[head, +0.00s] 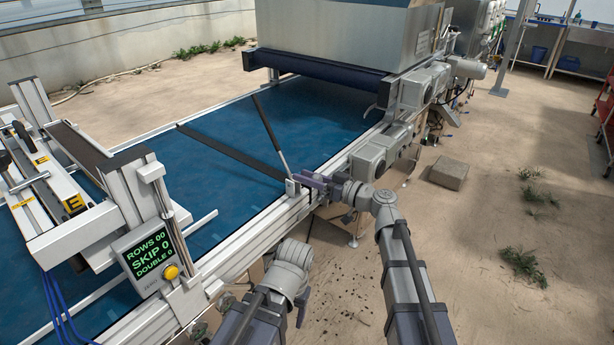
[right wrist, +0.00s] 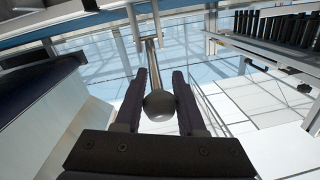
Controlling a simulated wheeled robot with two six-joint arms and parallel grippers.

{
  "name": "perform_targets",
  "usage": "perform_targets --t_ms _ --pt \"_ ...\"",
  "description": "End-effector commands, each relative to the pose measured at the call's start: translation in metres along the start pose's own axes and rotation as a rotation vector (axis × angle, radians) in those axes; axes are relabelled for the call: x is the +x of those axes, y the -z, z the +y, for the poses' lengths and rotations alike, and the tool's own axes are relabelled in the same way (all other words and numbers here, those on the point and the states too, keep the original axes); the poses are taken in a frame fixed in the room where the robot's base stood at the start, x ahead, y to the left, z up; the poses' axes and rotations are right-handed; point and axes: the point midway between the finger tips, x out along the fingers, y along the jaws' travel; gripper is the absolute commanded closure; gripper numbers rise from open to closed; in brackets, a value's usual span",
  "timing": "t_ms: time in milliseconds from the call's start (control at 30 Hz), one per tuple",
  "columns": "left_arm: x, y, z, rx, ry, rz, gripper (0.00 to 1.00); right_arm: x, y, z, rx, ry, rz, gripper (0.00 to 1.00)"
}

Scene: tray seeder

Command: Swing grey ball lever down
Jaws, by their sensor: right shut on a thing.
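The grey ball lever shows in the right wrist view as a round grey ball (right wrist: 159,104) on a thin metal rod. My right gripper (right wrist: 158,98) has its two dark fingers on either side of the ball and is shut on it. In the head view my right gripper (head: 312,182) is at the near rail of the blue belt, beside a small pale bracket (head: 292,187). The ball is hidden by the fingers there. My left arm's wrist is low in the middle of the head view, off the machine; its fingers are too unclear to judge.
A dark bar (head: 232,151) lies across the blue belt (head: 215,205), and a dark rod (head: 268,122) rises from near the bracket. A display (head: 152,252) reading ROWS 00, SKIP 0, DOUBLE 0 stands at left. A steel hopper (head: 335,28) is behind. Sandy floor at right is mostly clear.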

Motion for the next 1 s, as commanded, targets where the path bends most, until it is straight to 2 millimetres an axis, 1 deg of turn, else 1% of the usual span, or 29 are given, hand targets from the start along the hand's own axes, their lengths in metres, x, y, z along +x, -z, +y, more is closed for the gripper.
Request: perform_targets --t_ms 33,167,300,600,800,1000 --pt "-0.011 -0.001 -0.001 0.0 0.0 0.0 0.35 0.001 0.007 -0.002 0.001 -0.003 -0.019 1.0" --pt "-0.034 -0.002 -0.003 0.0 0.0 0.0 0.35 0.005 0.014 -0.004 0.005 -0.021 -0.088 1.0" --pt "-0.066 -0.004 -0.006 0.0 0.0 0.0 0.35 0.011 0.022 -0.005 0.015 -0.049 -0.196 1.0" --pt "-0.132 -0.008 -0.013 0.0 0.0 0.0 0.35 0.029 0.032 -0.006 0.038 -0.12 -0.468 1.0" --pt "-0.166 -0.01 -0.016 -0.001 0.0 0.0 0.35 0.041 0.034 -0.004 0.053 -0.169 -0.645 1.0" --pt "-0.189 -0.011 -0.018 -0.001 0.0 0.0 0.35 0.052 0.032 -0.003 0.067 -0.21 -0.799 1.0"
